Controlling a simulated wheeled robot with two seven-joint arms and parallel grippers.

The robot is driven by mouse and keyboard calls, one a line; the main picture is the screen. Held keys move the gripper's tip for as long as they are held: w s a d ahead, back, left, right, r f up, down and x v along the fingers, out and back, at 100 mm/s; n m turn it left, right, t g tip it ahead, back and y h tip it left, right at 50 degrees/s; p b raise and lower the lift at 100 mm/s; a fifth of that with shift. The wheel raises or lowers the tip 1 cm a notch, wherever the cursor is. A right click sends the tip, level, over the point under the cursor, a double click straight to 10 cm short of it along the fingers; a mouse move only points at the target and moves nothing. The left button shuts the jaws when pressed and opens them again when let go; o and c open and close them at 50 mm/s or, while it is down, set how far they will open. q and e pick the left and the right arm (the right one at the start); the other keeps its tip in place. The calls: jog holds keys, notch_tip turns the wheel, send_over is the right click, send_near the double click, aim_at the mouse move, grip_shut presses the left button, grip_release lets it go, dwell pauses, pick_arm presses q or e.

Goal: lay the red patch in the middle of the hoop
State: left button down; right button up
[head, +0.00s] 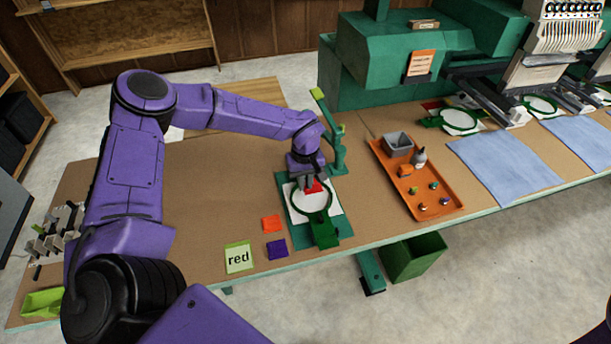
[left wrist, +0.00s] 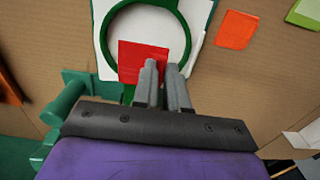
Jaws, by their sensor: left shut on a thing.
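The red patch (head: 313,187) is a small flat square, held at one edge in my left gripper (head: 311,182), which is shut on it. In the left wrist view, the patch (left wrist: 139,60) juts out to the left of my fingertips (left wrist: 165,66). The dark green hoop (head: 312,213) lies on white cloth on a green stand. The patch overlaps the hoop's near edge in the left wrist view, where the hoop (left wrist: 107,45) rings bare white cloth. The gap between patch and cloth cannot be judged. My right gripper is out of view.
An orange patch (head: 271,224) and a purple patch (head: 277,249) lie left of the hoop, near a card reading "red" (head: 239,258). A green post (head: 336,135) rises behind the hoop. An orange tray (head: 448,206) with small items is to the right.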

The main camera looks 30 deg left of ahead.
aim_at(305, 201)
pick_arm(q)
notch_tip(305, 201, down, 2)
jog(key=shift+f+b, duration=0.15)
jog(key=shift+b, duration=0.7)
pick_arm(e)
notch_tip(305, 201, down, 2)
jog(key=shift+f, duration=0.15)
pick_arm(q)
jog(key=shift+s+d+p, duration=0.1)
jog(key=shift+p, duration=0.25)
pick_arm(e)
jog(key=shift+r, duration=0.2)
pick_arm(q)
jog(key=shift+f+b, duration=1.05)
jog(key=shift+f, duration=0.65)
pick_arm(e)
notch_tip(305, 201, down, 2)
pick_arm(q)
jog(key=c, duration=1.1)
grip_release()
